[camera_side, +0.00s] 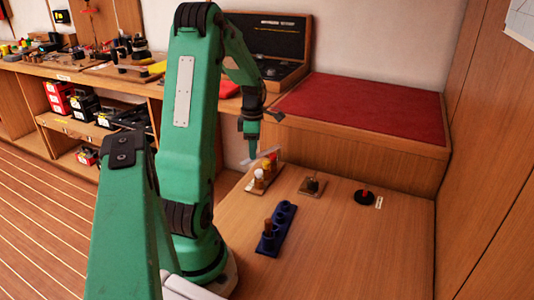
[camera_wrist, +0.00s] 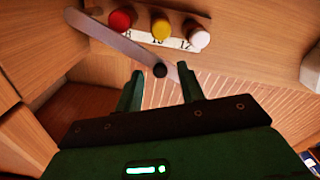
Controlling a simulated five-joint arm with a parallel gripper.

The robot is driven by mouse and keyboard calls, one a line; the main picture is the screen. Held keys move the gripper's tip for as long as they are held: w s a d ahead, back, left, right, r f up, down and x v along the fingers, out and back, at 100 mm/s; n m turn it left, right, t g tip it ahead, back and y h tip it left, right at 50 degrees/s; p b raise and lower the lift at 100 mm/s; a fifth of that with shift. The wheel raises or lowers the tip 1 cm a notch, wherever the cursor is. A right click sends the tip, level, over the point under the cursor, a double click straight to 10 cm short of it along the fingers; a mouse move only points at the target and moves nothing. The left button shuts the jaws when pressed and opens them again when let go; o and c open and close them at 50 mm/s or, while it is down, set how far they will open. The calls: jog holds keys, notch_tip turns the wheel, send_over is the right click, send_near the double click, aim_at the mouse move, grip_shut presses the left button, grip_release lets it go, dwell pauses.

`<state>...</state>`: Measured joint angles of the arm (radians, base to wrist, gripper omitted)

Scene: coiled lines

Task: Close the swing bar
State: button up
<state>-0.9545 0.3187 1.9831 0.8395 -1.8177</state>
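The swing bar (camera_wrist: 125,43) is a thin pale grey strip with a round dark knob (camera_wrist: 160,70) near its lower right end. It slants at an angle beside a rack (camera_wrist: 185,15) holding red (camera_wrist: 121,20), yellow (camera_wrist: 161,28) and white (camera_wrist: 199,38) capped items. In the side view the bar (camera_side: 245,163) is a small pale strip by the rack, partly hidden by my gripper. My gripper (camera_wrist: 160,78) is open, its two green fingers apart, with the knob showing between and just beyond the tips. Whether they touch it cannot be told. The side view shows my gripper (camera_side: 252,157) above the rack.
A blue holder (camera_side: 276,229) with a brown-topped item, a small wooden block with a knob (camera_side: 312,186) and a black disc with a red post (camera_side: 365,197) stand on the table to the right. A red-topped raised box (camera_side: 365,105) lies behind. The front right table is clear.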

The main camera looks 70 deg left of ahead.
jog(key=shift+f, duration=0.15)
grip_shut()
jog(key=shift+w+d+n, duration=0.65)
jog(key=shift+d+n, duration=0.25)
jog(key=shift+n, duration=0.2)
jog(key=shift+w+d+n, duration=0.65)
jog(key=shift+d+n, duration=0.25)
jog(key=shift+n, duration=0.2)
grip_release()
